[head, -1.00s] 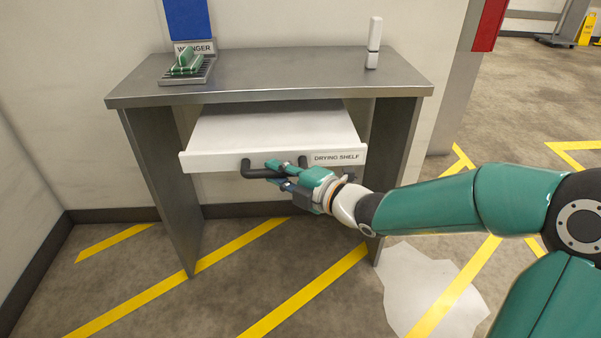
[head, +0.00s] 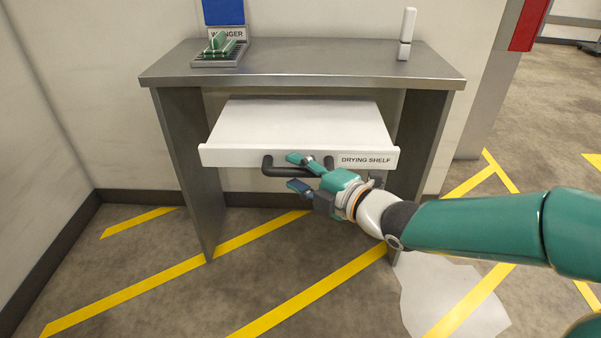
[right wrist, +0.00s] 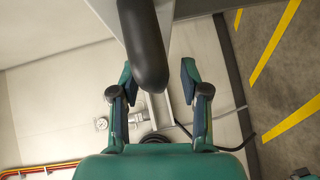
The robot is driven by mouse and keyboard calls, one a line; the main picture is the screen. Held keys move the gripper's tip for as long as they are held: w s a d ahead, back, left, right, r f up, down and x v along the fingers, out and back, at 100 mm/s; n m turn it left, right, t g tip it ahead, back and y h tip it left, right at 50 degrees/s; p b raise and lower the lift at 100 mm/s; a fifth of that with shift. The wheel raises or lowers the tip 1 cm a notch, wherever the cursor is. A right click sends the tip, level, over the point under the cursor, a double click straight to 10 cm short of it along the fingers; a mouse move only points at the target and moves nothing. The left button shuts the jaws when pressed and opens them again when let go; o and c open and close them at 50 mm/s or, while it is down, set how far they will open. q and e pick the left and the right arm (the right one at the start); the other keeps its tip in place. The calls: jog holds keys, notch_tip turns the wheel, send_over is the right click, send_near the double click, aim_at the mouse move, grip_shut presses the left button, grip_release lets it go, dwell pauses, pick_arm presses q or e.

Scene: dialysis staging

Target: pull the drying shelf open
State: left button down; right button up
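The white drying shelf (head: 295,125) stands pulled out under the metal table, its front panel clear of the table's front edge. Its label (head: 366,160) is on the right of the front. A black bar handle (head: 275,170) is fixed to the front panel. My right gripper (head: 291,171) is at the handle with its two fingers spread apart, one above and one below the bar. In the right wrist view the handle (right wrist: 145,45) lies between the open fingers (right wrist: 157,78), and neither finger visibly presses on it. My left gripper is not in view.
The metal table (head: 320,62) carries a green item on a grated tray (head: 218,61) at left and a white bottle-like object (head: 406,35) at right. A pale patch (head: 450,295) lies on the floor at right. Striped floor in front is clear.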

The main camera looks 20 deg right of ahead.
jog(key=shift+d, duration=0.1)
jog(key=shift+s+d+r, duration=0.15)
jog(key=shift+s+d, duration=0.1)
jog(key=shift+s, duration=0.15)
jog(key=v, duration=1.1)
jog(key=shift+a, duration=0.2)
